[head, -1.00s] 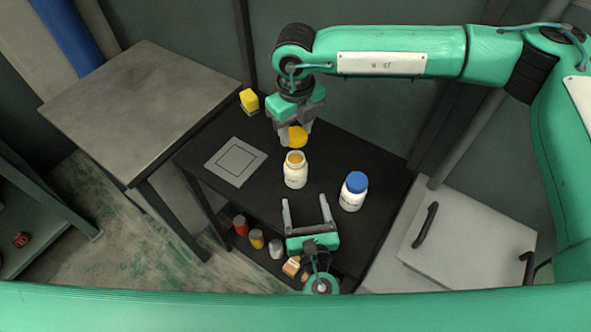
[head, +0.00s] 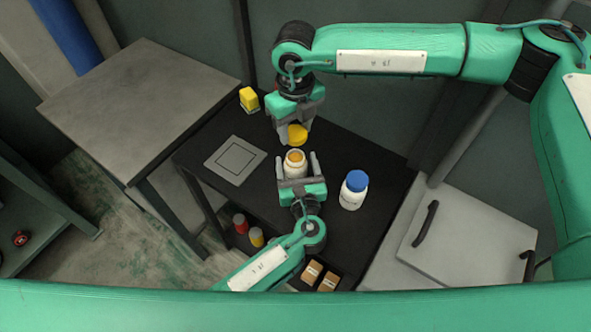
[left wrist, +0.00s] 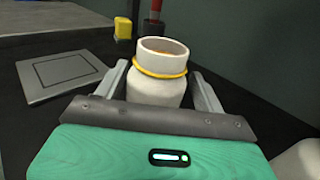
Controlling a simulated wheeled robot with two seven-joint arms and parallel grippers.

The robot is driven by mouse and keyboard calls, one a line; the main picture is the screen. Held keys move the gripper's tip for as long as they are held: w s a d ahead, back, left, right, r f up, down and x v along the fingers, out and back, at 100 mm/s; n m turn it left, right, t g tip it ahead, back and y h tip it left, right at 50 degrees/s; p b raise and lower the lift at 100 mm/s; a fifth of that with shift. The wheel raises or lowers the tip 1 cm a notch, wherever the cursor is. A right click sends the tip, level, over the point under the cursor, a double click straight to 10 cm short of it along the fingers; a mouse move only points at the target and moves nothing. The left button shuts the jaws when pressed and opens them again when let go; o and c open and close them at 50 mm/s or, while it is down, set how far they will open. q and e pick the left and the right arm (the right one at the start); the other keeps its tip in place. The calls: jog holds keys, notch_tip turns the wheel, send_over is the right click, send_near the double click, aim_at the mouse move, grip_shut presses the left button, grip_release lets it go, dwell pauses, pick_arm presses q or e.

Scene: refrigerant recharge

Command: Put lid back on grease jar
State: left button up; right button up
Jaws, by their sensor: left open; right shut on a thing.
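The open grease jar (head: 295,161) is white and stands upright on the black table, with yellow-brown grease visible in its mouth. My left gripper (head: 296,165) is open, with one finger on each side of the jar. In the left wrist view the jar (left wrist: 158,88), with a yellow ring at its neck, stands between the spread fingers (left wrist: 160,85). My right gripper (head: 294,124) is shut on the yellow lid (head: 298,135) and holds it just behind and above the jar.
A white jar with a blue lid (head: 354,189) stands to the right. A grey square plate (head: 235,160) lies to the left, and a yellow block (head: 249,99) sits at the back left. Several small items stand on the shelf below.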

pick_arm(q)
jog(key=c, duration=1.3)
pick_arm(e)
send_over(297, 159)
jog(key=shift+f, duration=2.5)
jog(key=shift+f, duration=0.9)
jog(key=shift+f, duration=0.5)
